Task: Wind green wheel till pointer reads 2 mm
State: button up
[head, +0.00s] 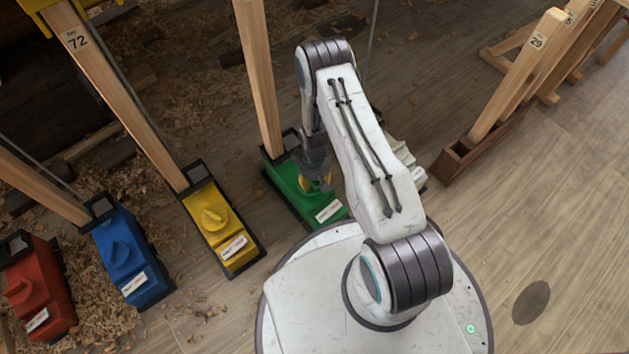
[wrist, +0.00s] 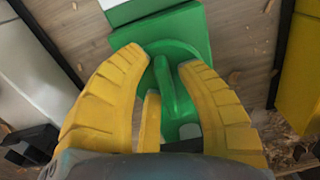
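The green jack box (head: 290,192) stands on the floor at the foot of a wooden prop, beside my base. Its green wheel (wrist: 174,92), a round disc with a raised bar across it, shows in the wrist view. My gripper (wrist: 164,62) is over the wheel, its yellow fingers spread on either side of the bar. A gap shows left of the bar; the right finger is very close to it, and I cannot tell if it touches. In the head view my gripper (head: 311,186) hides most of the wheel. No pointer or scale reading is legible.
Yellow (head: 216,225), blue (head: 130,255) and red (head: 38,290) boxes with similar knobs and props stand to the left among shavings. Wooden props in a brown trough (head: 470,153) stand at the right.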

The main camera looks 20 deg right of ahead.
grip_shut()
dwell(0.3)
jog(key=shift+o, duration=1.5)
grip_release()
notch_tip(320, 180, up, 12)
